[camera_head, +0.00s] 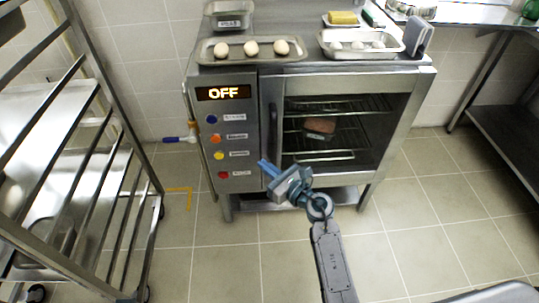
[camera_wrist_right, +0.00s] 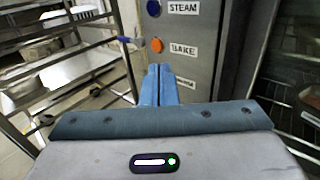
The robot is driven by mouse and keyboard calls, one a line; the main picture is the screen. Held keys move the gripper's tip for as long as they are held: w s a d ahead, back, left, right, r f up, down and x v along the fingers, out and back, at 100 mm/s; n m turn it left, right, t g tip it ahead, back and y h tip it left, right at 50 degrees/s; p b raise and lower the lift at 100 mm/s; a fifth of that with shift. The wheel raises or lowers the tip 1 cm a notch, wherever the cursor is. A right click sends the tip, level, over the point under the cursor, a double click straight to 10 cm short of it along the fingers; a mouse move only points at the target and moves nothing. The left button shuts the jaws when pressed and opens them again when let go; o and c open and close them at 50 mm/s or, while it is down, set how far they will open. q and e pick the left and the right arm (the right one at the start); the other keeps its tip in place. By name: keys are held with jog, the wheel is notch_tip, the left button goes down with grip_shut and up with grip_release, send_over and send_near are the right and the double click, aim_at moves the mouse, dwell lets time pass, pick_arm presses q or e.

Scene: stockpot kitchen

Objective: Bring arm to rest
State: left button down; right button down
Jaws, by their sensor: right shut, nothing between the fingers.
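My right arm reaches up from the bottom of the head view. My right gripper (camera_head: 266,167) is in front of the lower left of the oven, between the button panel and the glass door. Its blue fingers are shut together with nothing between them, as the right wrist view (camera_wrist_right: 159,84) also shows. In the wrist view the fingers point at the oven's panel, below the BAKE label. I cannot tell the exact gap to the oven. My left gripper is not in view.
The oven (camera_head: 228,130) reads OFF, its door closed on a brown item (camera_head: 319,125). A tray with eggs (camera_head: 211,57) and a white tray (camera_head: 327,50) stand on top. A metal rack (camera_head: 122,150) stands left, a table (camera_head: 490,28) right. Tiled floor (camera_head: 420,230) is open in front.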

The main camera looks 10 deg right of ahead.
jog(key=s, duration=0.2)
jog(key=s+a, duration=0.1)
jog(key=shift+s+a+r, duration=0.1)
jog(key=shift+s+a, duration=0.05)
jog(key=shift+s, duration=0.25)
